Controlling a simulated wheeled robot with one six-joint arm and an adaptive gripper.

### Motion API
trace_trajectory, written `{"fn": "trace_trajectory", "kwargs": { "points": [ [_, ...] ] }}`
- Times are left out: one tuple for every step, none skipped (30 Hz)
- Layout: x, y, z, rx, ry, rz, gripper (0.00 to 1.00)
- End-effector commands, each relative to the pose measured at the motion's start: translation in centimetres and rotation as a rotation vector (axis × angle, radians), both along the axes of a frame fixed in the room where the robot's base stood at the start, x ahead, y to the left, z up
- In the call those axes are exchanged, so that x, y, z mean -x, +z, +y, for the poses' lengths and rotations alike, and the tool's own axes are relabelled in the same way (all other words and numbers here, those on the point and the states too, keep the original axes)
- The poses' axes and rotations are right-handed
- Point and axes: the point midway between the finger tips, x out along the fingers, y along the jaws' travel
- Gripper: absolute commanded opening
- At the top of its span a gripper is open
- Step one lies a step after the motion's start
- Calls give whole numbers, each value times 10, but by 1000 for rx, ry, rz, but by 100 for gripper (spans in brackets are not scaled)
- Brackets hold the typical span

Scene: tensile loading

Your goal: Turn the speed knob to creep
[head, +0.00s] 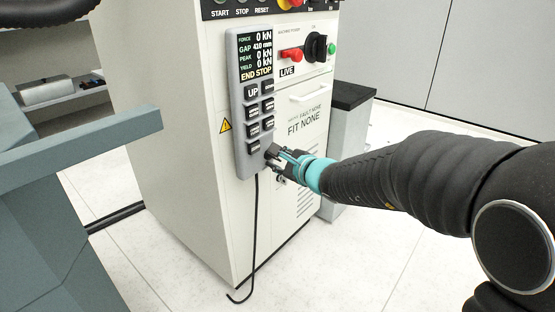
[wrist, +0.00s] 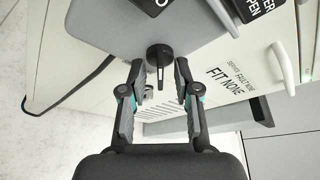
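A small black knob (wrist: 159,55) with a pointer bar sits at the end of the grey handset (wrist: 108,25) in the wrist view. My gripper (wrist: 159,68) is open, with one fingertip on each side of the knob and a small gap on both sides. The pointer runs down the picture, between the fingers. In the head view my gripper (head: 273,154) is at the lower right corner of the handset (head: 235,75) and covers the knob. I cannot read any speed marks around it.
A cable (head: 255,230) hangs below.

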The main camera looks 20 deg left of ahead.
Motion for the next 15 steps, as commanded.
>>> {"fn": "trace_trajectory", "kwargs": {
  "points": [
    [1,1,-2,0,0,0,31],
    [2,1,-3,1,0,-1,31],
    [4,3,-5,0,0,-1,31],
    [6,4,-7,-1,0,-2,31],
    [9,5,-10,0,-1,-1,31],
    [12,6,-15,-1,-1,-1,31],
    [15,8,-19,-1,-1,-1,31],
    [18,9,-23,0,-1,-2,31],
    [23,12,-28,-1,-2,-3,31],
    [27,13,-32,-1,-1,-3,31],
    [31,15,-37,-1,0,-2,31],
    [35,17,-43,-1,-1,-3,31],
    [39,18,-47,-1,-1,-4,31],
    [43,20,-51,-1,0,-2,31],
    [47,21,-57,0,0,-3,31]
  ]
}}
